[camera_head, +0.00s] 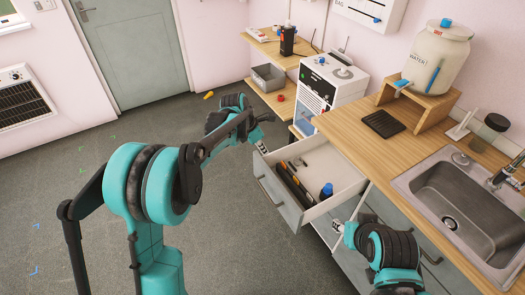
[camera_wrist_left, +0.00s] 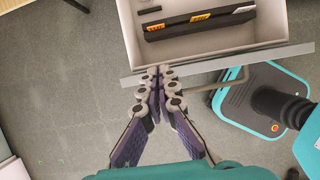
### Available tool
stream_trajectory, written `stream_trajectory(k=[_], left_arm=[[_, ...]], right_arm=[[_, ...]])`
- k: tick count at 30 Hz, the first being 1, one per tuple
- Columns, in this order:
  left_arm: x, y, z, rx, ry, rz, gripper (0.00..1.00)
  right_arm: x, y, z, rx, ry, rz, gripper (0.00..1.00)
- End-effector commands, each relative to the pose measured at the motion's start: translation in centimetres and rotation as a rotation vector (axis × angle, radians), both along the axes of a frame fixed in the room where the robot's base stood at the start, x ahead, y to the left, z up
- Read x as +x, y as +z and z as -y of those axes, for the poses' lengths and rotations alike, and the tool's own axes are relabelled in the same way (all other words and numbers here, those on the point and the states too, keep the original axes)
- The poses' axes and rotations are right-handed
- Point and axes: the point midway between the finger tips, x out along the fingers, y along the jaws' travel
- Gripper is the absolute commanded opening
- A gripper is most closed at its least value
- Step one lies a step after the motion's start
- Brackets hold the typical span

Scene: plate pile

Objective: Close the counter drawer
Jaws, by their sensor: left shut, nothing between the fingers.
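The counter drawer (camera_head: 275,193) is pulled out from the wooden-topped counter, with its grey front and handle facing left. It holds dark long items (camera_head: 295,184) and a blue-capped container (camera_head: 326,191). My left gripper (camera_head: 261,146) is at the drawer's far front corner in the head view. In the left wrist view its fingers (camera_wrist_left: 160,72) are shut and empty, with their tips at the top edge of the drawer front (camera_wrist_left: 215,64); contact is unclear. My right gripper (camera_head: 339,227) is below the drawer's near side, small and partly hidden.
A white machine (camera_head: 330,78) stands beyond the drawer. The floor (camera_head: 60,220) to the left is mostly open.

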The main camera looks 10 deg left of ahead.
Motion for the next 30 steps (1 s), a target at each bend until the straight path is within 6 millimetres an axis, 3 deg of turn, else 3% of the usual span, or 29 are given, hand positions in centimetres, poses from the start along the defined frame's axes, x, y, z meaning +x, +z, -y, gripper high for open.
stream_trajectory(k=[3, 18, 24, 30], left_arm=[[0.6, -3.0, 0.8, 0.000, -0.002, 0.001, 0.00], [2.9, -12.5, 3.9, 0.002, -0.002, 0.002, 0.00], [3.3, -14.2, 4.5, 0.002, -0.001, 0.002, 0.00], [3.4, -14.6, 4.7, 0.002, -0.001, 0.002, 0.00]], right_arm=[[0.0, -1.3, 0.0, 0.000, 0.000, 0.000, 0.40], [0.0, -5.0, 0.0, 0.000, 0.000, 0.000, 0.40], [0.0, -5.6, 0.0, 0.000, 0.000, 0.000, 0.40], [0.0, -5.6, 0.0, 0.000, 0.000, 0.000, 0.40]])
